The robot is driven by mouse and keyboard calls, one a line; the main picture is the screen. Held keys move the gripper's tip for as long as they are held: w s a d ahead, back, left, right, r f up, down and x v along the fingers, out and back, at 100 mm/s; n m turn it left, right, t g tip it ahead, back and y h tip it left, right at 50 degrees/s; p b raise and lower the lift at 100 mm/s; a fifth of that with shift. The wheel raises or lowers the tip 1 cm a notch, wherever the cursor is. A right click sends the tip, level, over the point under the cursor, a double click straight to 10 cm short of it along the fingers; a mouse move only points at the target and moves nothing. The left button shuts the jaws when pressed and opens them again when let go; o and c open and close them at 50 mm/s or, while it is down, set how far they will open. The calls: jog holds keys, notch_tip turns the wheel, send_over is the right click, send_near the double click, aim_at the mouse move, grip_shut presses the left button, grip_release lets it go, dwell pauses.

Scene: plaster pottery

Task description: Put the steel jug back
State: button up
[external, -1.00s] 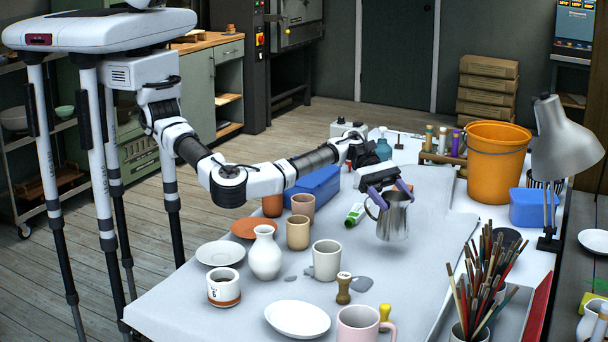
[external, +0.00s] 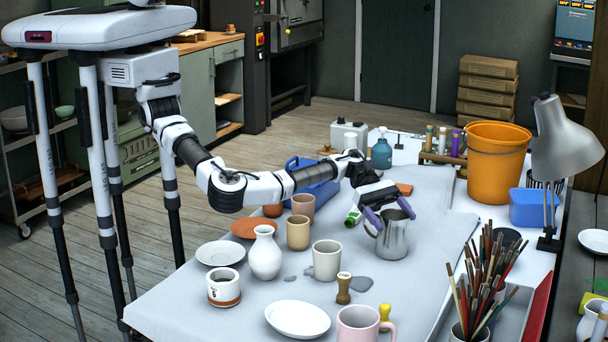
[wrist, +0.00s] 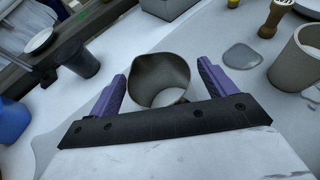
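The steel jug (external: 393,240) stands upright on the grey cloth-covered table, right of the middle. My gripper (external: 390,221) is just above it, with its purple fingers either side of the jug's upper part. In the wrist view the jug's open mouth (wrist: 160,72) shows between and just beyond the fingertips. A narrow gap seems to show on each side, so my gripper (wrist: 163,72) looks open around the jug. The jug's handle is largely hidden by a finger in the external view.
A grey mug (external: 327,262), a wooden stamp (external: 344,290) and a white vase (external: 265,255) stand to the left. A brush pot (external: 470,325) is in front right. An orange bucket (external: 495,165) and blue tub (external: 531,208) stand behind right.

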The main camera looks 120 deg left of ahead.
jog(key=shift+r, duration=0.15)
jog(key=shift+v, duration=6)
